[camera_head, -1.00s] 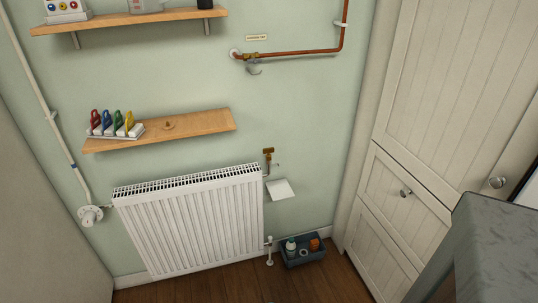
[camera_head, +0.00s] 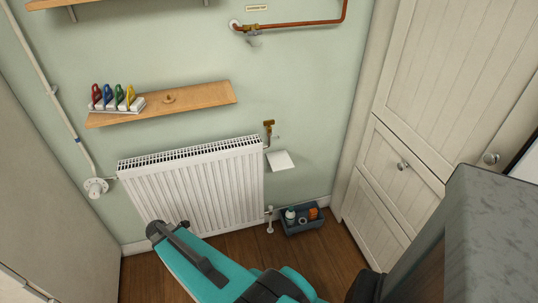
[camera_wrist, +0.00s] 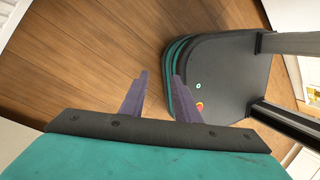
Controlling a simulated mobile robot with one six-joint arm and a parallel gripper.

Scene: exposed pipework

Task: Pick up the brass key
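A small brass-coloured piece (camera_head: 168,98) sits on the lower wooden shelf (camera_head: 210,96) in the head view; it may be the brass key, but it is too small to be sure. Another brass-coloured fitting (camera_head: 268,125) is at the radiator's upper right corner. My gripper (camera_wrist: 159,76) shows in the wrist view with its two dark fingers apart and nothing between them. It points down at the wooden floor and my own base, away from the shelf. In the head view my teal arm reaches up from the bottom edge, in front of the radiator's lower part.
A rack (camera_head: 117,106) of coloured clips stands on the shelf's left end. Below is the white radiator (camera_head: 200,190), with a small white ledge (camera_head: 281,161) to its right. A dark bin (camera_head: 302,218) stands on the floor. Cabinets (camera_head: 400,170) and a grey worktop (camera_head: 500,220) bound the right.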

